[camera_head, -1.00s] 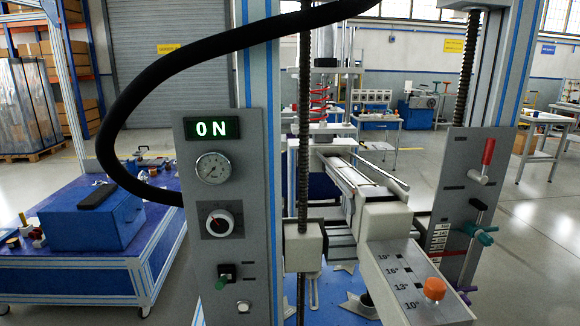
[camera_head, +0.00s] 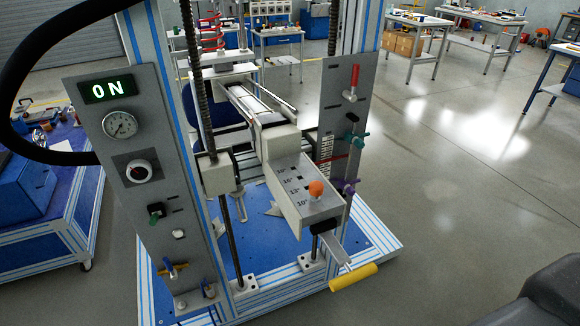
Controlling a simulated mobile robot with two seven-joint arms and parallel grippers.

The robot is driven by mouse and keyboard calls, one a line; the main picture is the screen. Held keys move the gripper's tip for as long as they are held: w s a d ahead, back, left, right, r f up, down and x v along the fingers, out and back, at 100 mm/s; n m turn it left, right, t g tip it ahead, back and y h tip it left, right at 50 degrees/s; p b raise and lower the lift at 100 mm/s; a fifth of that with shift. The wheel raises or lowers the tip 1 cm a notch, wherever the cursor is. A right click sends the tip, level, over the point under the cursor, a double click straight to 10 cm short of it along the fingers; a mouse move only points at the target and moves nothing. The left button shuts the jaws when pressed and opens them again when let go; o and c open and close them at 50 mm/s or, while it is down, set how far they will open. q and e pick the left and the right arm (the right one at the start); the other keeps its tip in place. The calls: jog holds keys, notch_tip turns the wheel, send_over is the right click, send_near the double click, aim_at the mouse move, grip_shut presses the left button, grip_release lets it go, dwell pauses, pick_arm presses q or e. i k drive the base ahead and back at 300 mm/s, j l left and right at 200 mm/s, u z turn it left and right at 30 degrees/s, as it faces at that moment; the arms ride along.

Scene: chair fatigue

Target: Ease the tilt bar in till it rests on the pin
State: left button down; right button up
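The tilt bar is a flat metal bar (camera_head: 335,250) with a yellow handle (camera_head: 353,277). It sticks out of the front end of a light grey block (camera_head: 300,185), towards the lower right. An orange knob (camera_head: 316,187), which seems to be the pin's head, stands on the block's top beside angle marks of 10° to 19°. The part of the bar inside the block and the pin's lower end are hidden. Neither of my grippers is in view. A dark rounded shape at the lower right corner may be part of my arm.
A control panel (camera_head: 130,215) with a lit ON display stands left of the block. A second panel (camera_head: 342,120) with a red lever stands behind it, right. The blue base plate (camera_head: 265,255) lies below. The floor to the right is clear.

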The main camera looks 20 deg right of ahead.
aim_at(323, 230)
jog(key=l+z, duration=0.15)
jog(key=z, duration=0.25)
jog(key=l+z, duration=0.15)
jog(key=z, duration=0.3)
jog(key=k+l, duration=0.05)
